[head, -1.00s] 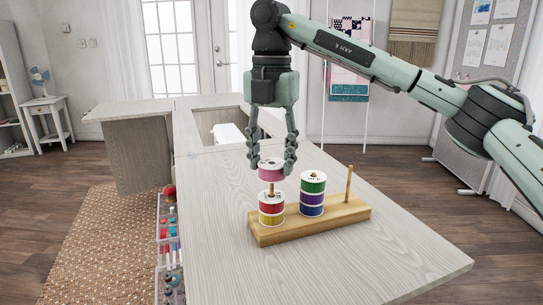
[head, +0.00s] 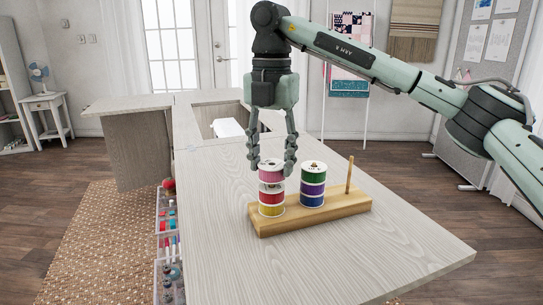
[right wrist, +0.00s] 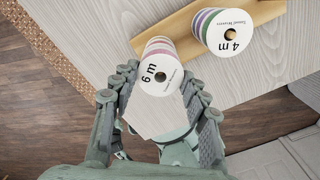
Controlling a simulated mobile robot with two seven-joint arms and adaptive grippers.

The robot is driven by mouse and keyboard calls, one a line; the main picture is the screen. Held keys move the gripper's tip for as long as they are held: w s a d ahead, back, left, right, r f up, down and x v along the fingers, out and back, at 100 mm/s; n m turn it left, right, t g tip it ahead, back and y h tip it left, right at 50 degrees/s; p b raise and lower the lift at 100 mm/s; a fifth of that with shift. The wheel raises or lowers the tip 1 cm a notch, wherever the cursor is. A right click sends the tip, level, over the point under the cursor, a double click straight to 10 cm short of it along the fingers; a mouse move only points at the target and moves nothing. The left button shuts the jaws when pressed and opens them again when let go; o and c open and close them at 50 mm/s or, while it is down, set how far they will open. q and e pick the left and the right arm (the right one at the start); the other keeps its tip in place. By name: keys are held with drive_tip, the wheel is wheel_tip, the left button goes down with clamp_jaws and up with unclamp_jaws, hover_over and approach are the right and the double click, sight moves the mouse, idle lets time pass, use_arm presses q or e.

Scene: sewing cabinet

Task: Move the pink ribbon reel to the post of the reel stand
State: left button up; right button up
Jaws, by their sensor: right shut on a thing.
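My right gripper (head: 272,166) points down and is shut on the pink reel. The pink reel's white top, marked 6 m, also shows in the right wrist view (right wrist: 158,75) between the fingertips. The wooden reel stand (head: 330,212) lies on the table. Its left post is hidden by the stacked reels. My left gripper is not in view.
A green reel (head: 313,172) sits above purple reels (head: 312,193) on the stand's middle post. The right post (head: 349,175) is bare. An open drawer (head: 170,245) with sewing things is at the table's left side. The table (head: 370,265) in front is clear.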

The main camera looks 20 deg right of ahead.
drive_tip(key=shift+f, duration=0.25)
drive_tip(key=o, duration=1.1)
drive_tip(key=shift+c, duration=0.2)
wheel_tip(320, 180, up, 12)
